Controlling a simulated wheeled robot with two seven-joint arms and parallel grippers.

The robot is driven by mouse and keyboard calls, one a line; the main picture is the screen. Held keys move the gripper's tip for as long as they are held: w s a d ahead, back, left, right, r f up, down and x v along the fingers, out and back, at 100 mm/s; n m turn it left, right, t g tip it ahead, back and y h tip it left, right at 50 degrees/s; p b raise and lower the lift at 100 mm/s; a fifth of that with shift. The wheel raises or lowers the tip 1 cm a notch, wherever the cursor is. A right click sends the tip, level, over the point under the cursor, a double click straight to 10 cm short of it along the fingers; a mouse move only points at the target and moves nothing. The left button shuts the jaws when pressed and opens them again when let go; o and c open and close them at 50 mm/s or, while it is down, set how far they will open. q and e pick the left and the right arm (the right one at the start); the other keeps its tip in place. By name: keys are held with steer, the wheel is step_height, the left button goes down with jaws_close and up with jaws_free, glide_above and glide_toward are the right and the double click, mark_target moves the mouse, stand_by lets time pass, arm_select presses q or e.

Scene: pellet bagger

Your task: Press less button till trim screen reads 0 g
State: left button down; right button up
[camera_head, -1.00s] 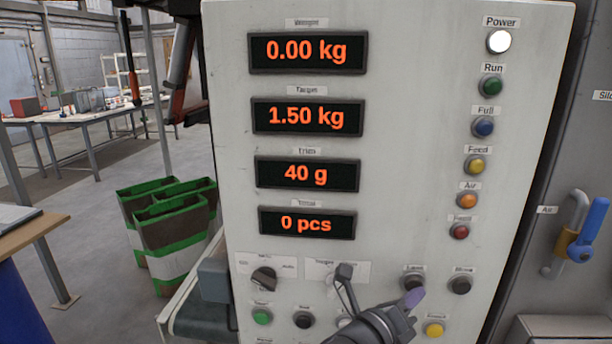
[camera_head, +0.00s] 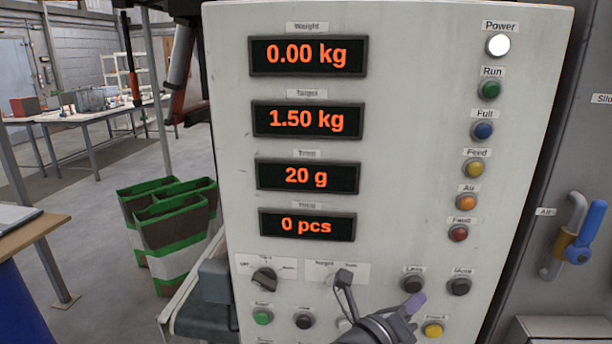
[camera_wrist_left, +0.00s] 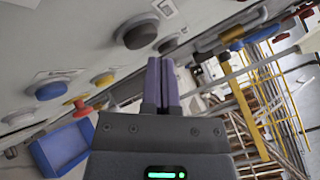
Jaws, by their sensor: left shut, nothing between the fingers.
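The trim screen (camera_head: 307,176) on the pale panel reads 20 g in orange. The less button (camera_head: 412,284), a dark round button under its label, sits low on the panel, left of the similar more button (camera_head: 459,286). My left gripper (camera_head: 415,303) is shut and empty, its purple-grey fingertips just below the less button in the head view. In the wrist view the closed fingers (camera_wrist_left: 162,82) point up toward the panel, with dark buttons close to their tips. I cannot tell whether they touch one. My right gripper is not in view.
The power lamp (camera_head: 498,45) glows white. A selector knob (camera_head: 264,278), a black key-like switch (camera_head: 343,278), a green button (camera_head: 263,317) and a yellow button (camera_head: 433,330) are nearby. A blue-handled valve (camera_head: 587,232) is at right.

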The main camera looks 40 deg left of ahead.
arm_select(q)
steer(key=s+d, duration=0.1)
steer(key=s+d+p, duration=0.1)
steer(key=s, duration=0.1)
steer(key=s+d, duration=0.1)
steer(key=s, duration=0.1)
steer(key=shift+d+p, duration=0.15)
steer(key=shift+p, duration=0.2)
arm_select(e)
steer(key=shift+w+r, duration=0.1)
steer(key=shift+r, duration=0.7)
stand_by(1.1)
